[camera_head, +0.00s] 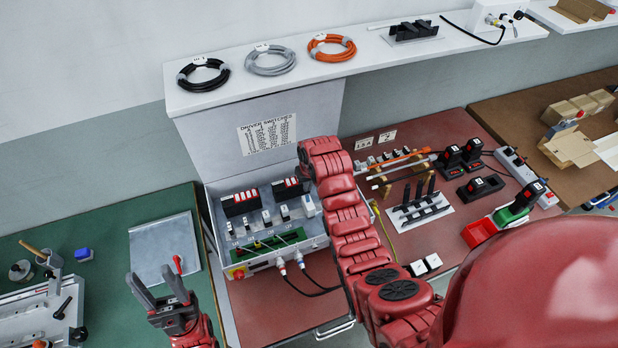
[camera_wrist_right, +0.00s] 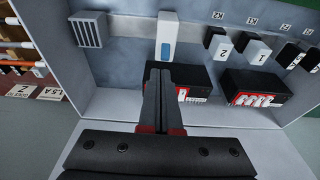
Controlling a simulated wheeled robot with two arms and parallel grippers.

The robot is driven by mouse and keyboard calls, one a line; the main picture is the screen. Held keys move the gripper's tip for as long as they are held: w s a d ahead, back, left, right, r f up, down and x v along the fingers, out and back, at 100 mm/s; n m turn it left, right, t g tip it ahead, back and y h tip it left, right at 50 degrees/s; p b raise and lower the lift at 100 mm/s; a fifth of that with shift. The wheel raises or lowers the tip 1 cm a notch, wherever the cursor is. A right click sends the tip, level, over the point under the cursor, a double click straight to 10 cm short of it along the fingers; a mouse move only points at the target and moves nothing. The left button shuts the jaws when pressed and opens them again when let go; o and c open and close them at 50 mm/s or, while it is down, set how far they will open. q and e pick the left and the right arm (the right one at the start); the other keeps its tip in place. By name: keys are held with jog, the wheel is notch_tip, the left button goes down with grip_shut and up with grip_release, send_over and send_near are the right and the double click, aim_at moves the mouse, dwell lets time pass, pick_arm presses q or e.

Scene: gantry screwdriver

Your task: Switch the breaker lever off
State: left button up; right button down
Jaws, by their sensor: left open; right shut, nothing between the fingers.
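A white module with a blue part (camera_wrist_right: 167,42), which looks like the breaker, sits on the rail inside the open grey control cabinet (camera_head: 210,196). It also shows in the head view (camera_head: 308,206), just below my right wrist. Its lever's position is too small to tell. My right gripper (camera_wrist_right: 159,72) is shut and empty; in the wrist view its tips appear just short of the module, with no clear contact. In the head view the right gripper is hidden by its arm. My left gripper (camera_head: 153,277) is open and empty above the green bench, left of the cabinet.
Two black DIP-switch blocks (camera_wrist_right: 262,93) and the K1 and K2 relays (camera_wrist_right: 219,44) sit near the module. A vented grey block (camera_wrist_right: 88,31) stands on its other side. A shelf (camera_head: 230,92) runs above.

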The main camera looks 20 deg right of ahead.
aim_at(308, 199)
jog(key=shift+p+x, duration=0.45)
jog(key=shift+x, duration=0.95)
